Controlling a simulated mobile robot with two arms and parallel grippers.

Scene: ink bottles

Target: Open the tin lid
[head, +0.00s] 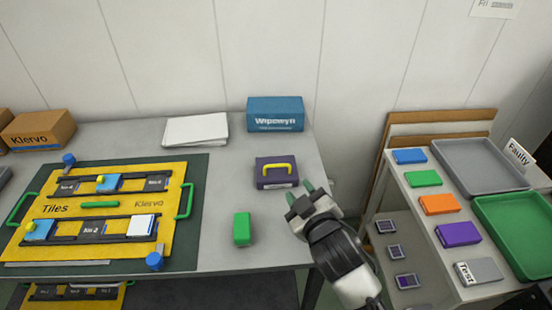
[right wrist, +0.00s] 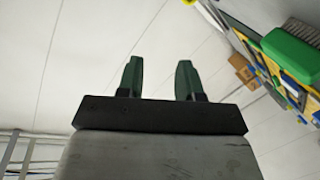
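A dark purple tin (head: 275,180) with a yellow handle (head: 276,168) on its lid sits near the right end of the grey table. A pale label is on its front edge, and the lid looks shut. My right gripper (head: 299,191) is just right of the tin and nearer to me, apart from it as far as I can tell. In the right wrist view its two green fingers (right wrist: 158,80) stand apart with nothing between them. The tin does not show in that view. My left gripper is not in view.
A green brush (right wrist: 290,52) lies in front of the tin, also in the head view (head: 242,229). A blue box (head: 275,114) and white sheets (head: 196,130) are behind. A yellow tile board (head: 100,222) fills the left. A side shelf holds coloured blocks and trays (head: 480,165).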

